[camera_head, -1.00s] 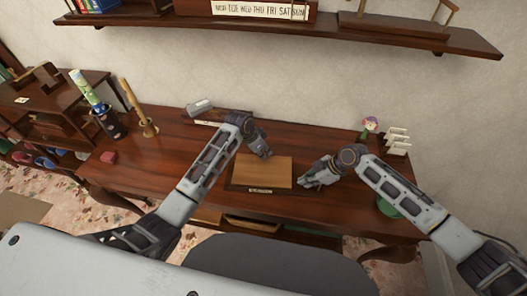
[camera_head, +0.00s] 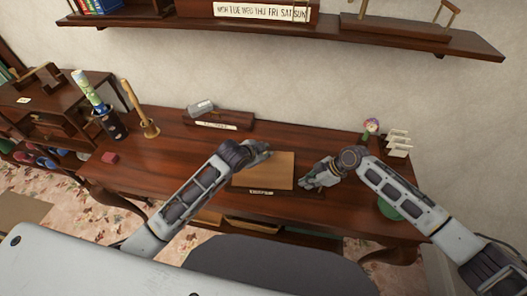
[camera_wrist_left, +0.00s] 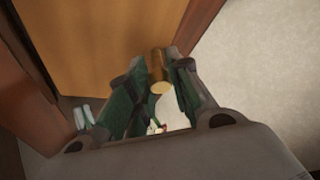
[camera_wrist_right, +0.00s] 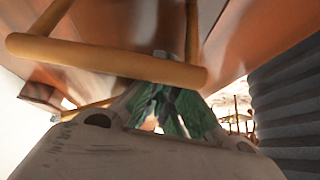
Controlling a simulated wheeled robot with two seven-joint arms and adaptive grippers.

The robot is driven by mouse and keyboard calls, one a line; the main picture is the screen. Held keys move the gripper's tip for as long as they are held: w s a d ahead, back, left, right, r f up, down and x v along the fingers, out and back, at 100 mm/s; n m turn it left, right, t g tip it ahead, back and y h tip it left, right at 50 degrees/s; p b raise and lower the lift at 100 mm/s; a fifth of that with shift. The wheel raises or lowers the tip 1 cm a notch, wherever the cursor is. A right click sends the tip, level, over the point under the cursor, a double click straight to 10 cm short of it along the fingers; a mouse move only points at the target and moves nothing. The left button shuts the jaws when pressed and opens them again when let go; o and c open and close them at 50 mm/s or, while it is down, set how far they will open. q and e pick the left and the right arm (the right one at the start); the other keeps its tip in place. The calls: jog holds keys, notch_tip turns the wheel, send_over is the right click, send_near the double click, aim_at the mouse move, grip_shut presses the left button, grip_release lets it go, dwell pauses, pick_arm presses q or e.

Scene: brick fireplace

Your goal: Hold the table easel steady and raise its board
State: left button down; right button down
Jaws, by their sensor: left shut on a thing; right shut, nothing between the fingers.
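The table easel stands on the desk, its tan board (camera_head: 270,172) leaning back at an angle I cannot judge. A dark ledge with a pale label (camera_head: 262,192) runs along its front. My left gripper (camera_head: 264,151) is at the board's far edge. In the left wrist view its fingers are shut on a round wooden peg (camera_wrist_left: 158,68) beside the orange-brown board (camera_wrist_left: 105,35). My right gripper (camera_head: 308,184) is shut and empty at the board's right side. In the right wrist view a wooden rod (camera_wrist_right: 100,60) crosses in front of its fingers; contact is unclear.
A grey object (camera_head: 201,108) and a dark labelled block (camera_head: 222,121) stand behind the easel. A flower (camera_head: 371,126) and a white rack (camera_head: 398,143) are at right. Holders with rolls (camera_head: 112,124) are at left. A shelf (camera_head: 290,30) hangs above.

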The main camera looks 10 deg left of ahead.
pick_arm(q)
jog(key=shift+s+d+r+m+t, duration=0.15)
jog(key=shift+s+r+t, duration=0.25)
jog(key=shift+s+t, duration=0.25)
jog(key=shift+s+r+m+t, duration=0.1)
jog(key=shift+s+r+t, duration=0.4)
jog(key=shift+s, duration=0.3)
jog(key=shift+s+d+r+m+t, duration=0.15)
jog(key=shift+s+r+t, duration=0.15)
jog(key=shift+s+t, duration=0.4)
pick_arm(e)
jog(key=shift+d+f, duration=0.15)
jog(key=shift+d, duration=0.05)
pick_arm(q)
jog(key=shift+a, duration=0.1)
jog(key=c, duration=1.6)
grip_release()
jog(key=o, duration=0.3)
pick_arm(e)
jog(key=shift+s, duration=0.1)
jog(key=shift+a, duration=0.1)
pick_arm(q)
jog(key=shift+s, duration=0.1)
jog(key=v, duration=1.2)
